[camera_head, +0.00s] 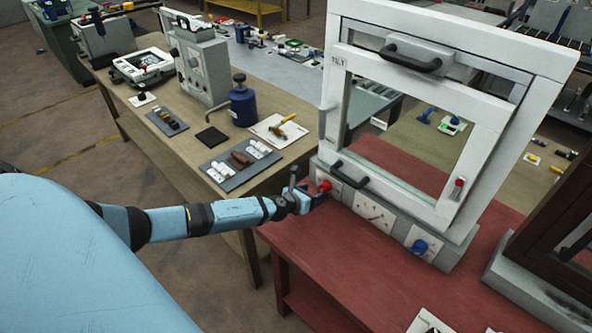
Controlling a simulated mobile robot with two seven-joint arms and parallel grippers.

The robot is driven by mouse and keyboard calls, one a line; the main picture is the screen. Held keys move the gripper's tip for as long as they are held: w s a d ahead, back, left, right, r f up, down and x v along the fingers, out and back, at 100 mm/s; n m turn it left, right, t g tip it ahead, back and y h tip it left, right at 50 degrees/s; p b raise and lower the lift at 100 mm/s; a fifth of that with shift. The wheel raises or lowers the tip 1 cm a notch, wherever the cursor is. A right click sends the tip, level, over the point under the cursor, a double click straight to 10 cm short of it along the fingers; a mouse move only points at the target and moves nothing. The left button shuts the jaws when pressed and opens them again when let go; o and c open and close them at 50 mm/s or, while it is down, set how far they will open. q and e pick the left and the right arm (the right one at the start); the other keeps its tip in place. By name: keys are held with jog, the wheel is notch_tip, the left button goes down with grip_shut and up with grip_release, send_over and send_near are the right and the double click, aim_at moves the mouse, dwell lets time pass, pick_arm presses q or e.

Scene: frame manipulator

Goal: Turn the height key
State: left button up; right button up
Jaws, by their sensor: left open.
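A white frame device (335,95) marked TILT stands on a red table. Its grey base (395,232) carries a red knob (325,185) at the left, a pale plate with dark markings (374,217) in the middle and a blue knob (420,246) at the right. I cannot tell which control is the height key. My left gripper (316,194) is open right at the red knob, just in front of the base's left end. I cannot tell whether it touches the knob, and its fingers are small and partly hidden. My right gripper is out of view.
The red table top (340,270) is clear in front of the base. A dark brown frame (555,225) stands at the right. Black handles (350,175) stick out from the white frame.

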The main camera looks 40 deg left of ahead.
pick_arm(q)
jog(key=v, duration=0.7)
jog(key=shift+s+r, duration=0.2)
jog(key=shift+s, duration=0.35)
